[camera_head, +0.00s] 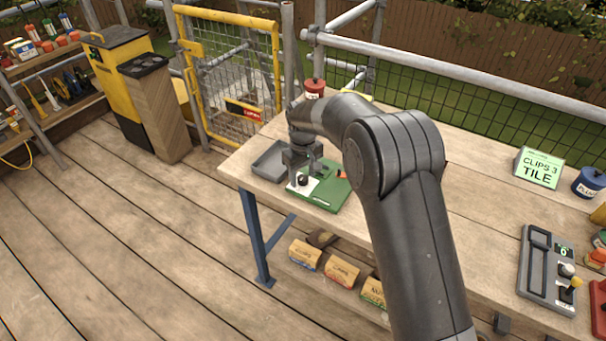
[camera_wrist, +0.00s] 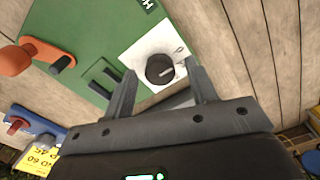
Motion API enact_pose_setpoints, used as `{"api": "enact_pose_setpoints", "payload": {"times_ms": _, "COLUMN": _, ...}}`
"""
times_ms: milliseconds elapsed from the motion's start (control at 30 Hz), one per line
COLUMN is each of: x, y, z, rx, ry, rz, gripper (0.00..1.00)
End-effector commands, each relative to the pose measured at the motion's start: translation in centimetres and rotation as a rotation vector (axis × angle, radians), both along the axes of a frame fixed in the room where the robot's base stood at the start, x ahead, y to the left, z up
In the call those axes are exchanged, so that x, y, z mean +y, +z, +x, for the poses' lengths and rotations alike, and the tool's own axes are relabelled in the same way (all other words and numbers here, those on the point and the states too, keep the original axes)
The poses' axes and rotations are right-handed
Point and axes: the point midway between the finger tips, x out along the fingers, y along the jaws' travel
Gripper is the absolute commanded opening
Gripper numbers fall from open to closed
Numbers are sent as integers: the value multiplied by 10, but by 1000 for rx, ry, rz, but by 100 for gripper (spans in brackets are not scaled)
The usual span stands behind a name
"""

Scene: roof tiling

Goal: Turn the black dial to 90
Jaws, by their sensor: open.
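The black dial (camera_wrist: 160,69) sits on a white plate (camera_wrist: 143,50) on a green panel (camera_wrist: 92,22) in the wrist view. A light pointer line shows on the dial's face; the scale marks are too small to read. In the head view the dial (camera_head: 304,180) is small, on the green panel (camera_head: 325,193) at the bench's left end. My gripper (camera_wrist: 163,85) is open, its two fingers on either side of the dial in the picture. I cannot tell whether they touch it. In the head view my gripper (camera_head: 303,170) is directly over the dial, pointing down.
A grey tray (camera_head: 270,160) lies beside the panel. A red pot (camera_head: 315,88) stands behind my arm. A "CLIPS 3 TILE" sign (camera_head: 539,168) and a grey control box (camera_head: 546,270) are farther right on the bench.

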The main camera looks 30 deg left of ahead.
Motion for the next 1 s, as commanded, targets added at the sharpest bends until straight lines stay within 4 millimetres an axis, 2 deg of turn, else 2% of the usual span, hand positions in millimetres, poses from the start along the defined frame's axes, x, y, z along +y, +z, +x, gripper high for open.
{"api": "enact_pose_setpoints", "payload": {"times_ms": 233, "x": 0, "y": -1, "z": 0, "rx": 0, "ry": 0, "rz": 0, "gripper": 51}}
{"api": "enact_pose_setpoints", "payload": {"times_ms": 767, "x": 0, "y": 0, "z": 0, "rx": 0, "ry": 0, "rz": 0, "gripper": 8}}
{"api": "enact_pose_setpoints", "payload": {"times_ms": 1000, "x": 0, "y": 0, "z": 0, "rx": 0, "ry": -19, "rz": 0, "gripper": 8}}
